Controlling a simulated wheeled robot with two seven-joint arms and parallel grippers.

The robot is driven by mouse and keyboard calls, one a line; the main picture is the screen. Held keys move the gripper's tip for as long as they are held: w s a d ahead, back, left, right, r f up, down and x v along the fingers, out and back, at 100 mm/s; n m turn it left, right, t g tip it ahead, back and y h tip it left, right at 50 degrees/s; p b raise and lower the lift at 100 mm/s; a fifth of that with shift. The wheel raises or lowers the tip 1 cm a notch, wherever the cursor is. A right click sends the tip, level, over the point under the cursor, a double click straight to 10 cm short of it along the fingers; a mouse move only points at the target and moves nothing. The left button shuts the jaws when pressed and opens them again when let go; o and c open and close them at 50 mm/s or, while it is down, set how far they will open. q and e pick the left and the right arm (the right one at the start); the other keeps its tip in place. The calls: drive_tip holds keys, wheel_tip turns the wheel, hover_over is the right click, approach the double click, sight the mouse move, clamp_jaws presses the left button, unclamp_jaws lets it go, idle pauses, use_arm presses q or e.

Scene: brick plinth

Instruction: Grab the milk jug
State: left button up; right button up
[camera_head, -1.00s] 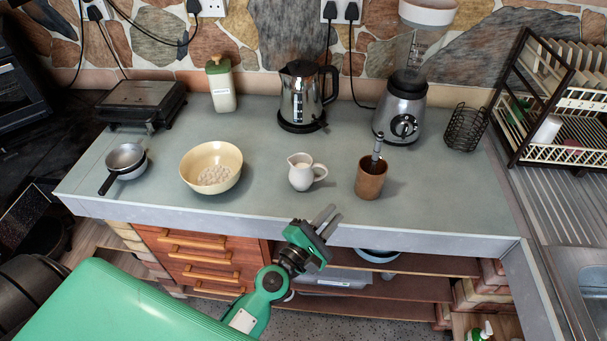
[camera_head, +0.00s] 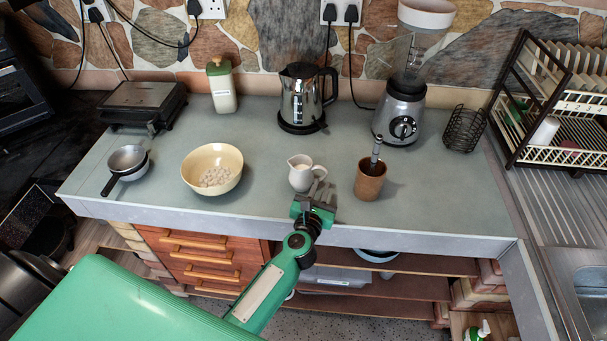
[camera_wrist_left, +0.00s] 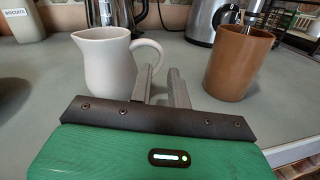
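The milk jug is a small white pitcher (camera_head: 299,172) standing upright near the front of the counter. In the left wrist view the jug (camera_wrist_left: 105,65) is at the left, with its loop handle pointing right. My left gripper (camera_head: 318,188) is at the counter's front edge, just in front and to the right of the jug. In the left wrist view its two fingers (camera_wrist_left: 160,84) are apart with nothing held between them. The left finger overlaps the lower handle in the picture; I cannot tell whether they touch. My right gripper is not in view.
A brown cup (camera_head: 370,182) with a utensil stands close to the right of the gripper. A cream bowl (camera_head: 228,180) stands to the left. A kettle (camera_head: 300,98) and a blender (camera_head: 402,112) stand behind. The counter (camera_head: 262,190) is clear between bowl and jug.

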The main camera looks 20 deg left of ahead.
sight(326, 176)
use_arm(q)
drive_tip(key=shift+w+a+p, duration=0.2)
drive_tip(key=shift+w+p, duration=0.25)
drive_tip(key=shift+w, duration=2.4)
drive_tip(key=shift+r, duration=0.15)
clamp_jaws()
